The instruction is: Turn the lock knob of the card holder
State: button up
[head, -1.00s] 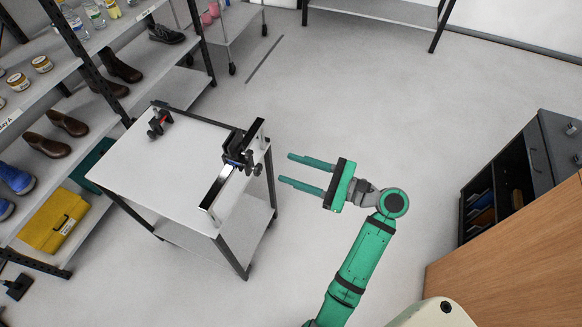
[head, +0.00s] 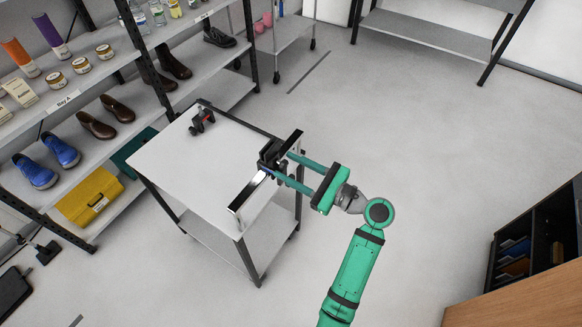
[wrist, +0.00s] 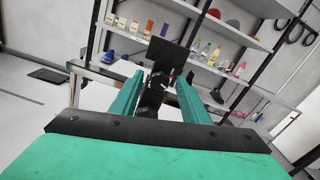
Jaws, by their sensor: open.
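The card holder (head: 268,152) is a small black device on a metal rail along the right edge of a white table. In the wrist view its flat dark plate (wrist: 166,54) stands up, with darker parts below it between my fingers. A dark rounded part (wrist: 151,97) nearest my palm may be the lock knob; I cannot tell for sure. My gripper (head: 281,165) is open, with its two long green fingers reaching to the right side of the holder. The fingers straddle the holder's near part in the wrist view (wrist: 160,80). Whether they touch it is unclear.
The white table (head: 190,160) also carries a small red and black clamp (head: 202,121) at its back left. The metal rail (head: 248,190) runs along the table's right edge. A shelf with shoes (head: 95,125) stands at the left.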

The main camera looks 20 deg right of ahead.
grip_shut()
jog(key=shift+n, duration=1.6)
grip_release()
jog(key=v, duration=1)
jog(key=shift+s+d, duration=0.25)
jog(key=shift+s, duration=0.05)
